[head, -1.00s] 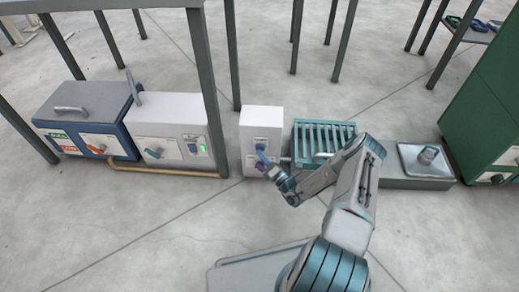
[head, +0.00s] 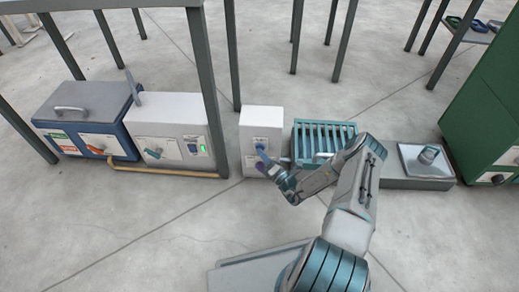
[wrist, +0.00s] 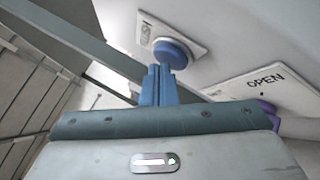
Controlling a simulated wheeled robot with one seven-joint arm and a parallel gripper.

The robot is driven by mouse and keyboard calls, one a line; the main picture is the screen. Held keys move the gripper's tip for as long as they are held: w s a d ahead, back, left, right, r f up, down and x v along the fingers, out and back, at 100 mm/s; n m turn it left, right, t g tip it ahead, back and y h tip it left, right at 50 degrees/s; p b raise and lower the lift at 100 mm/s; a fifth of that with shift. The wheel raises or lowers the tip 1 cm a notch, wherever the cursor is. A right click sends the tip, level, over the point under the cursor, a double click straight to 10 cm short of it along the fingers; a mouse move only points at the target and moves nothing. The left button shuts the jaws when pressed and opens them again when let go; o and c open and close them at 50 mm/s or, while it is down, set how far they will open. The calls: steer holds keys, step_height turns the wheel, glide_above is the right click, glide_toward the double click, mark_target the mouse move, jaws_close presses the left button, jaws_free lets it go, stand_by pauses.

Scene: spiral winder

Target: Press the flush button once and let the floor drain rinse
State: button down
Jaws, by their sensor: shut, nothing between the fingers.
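The flush button appears to be the round blue button (wrist: 174,52) on a small label plate on the front of a white box (head: 261,118). My gripper (wrist: 158,72) is shut and empty, with its blue fingertips at the button's lower edge in the wrist view. I cannot tell whether they touch it or whether it is pressed in. In the head view my gripper (head: 261,150) is at the box's front. The floor drain appears to be the teal slatted grate (head: 307,133) right of the box, partly hidden by my arm. No water is visible.
A purple handle (wrist: 266,106) sits beside an "OPEN" label on the same box, close to my gripper. A white unit (head: 180,108) and a blue chest (head: 85,105) stand left. A grey block with a metal plate (head: 412,168) and a green cabinet (head: 490,110) stand right.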

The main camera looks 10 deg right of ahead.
steer(key=shift+s+a+p, duration=0.2)
steer(key=shift+s+p, duration=0.15)
steer(key=shift+s, duration=0.4)
steer(key=shift+s+a+p, duration=0.25)
steer(key=shift+s+p, duration=0.05)
steer(key=shift+s, duration=0.5)
steer(key=shift+s+a+p, duration=0.3)
steer(key=shift+s+p, duration=0.05)
steer(key=shift+s, duration=0.45)
steer(key=shift+s+a+p, duration=0.25)
steer(key=shift+s+p, duration=0.05)
steer(key=shift+s, duration=0.5)
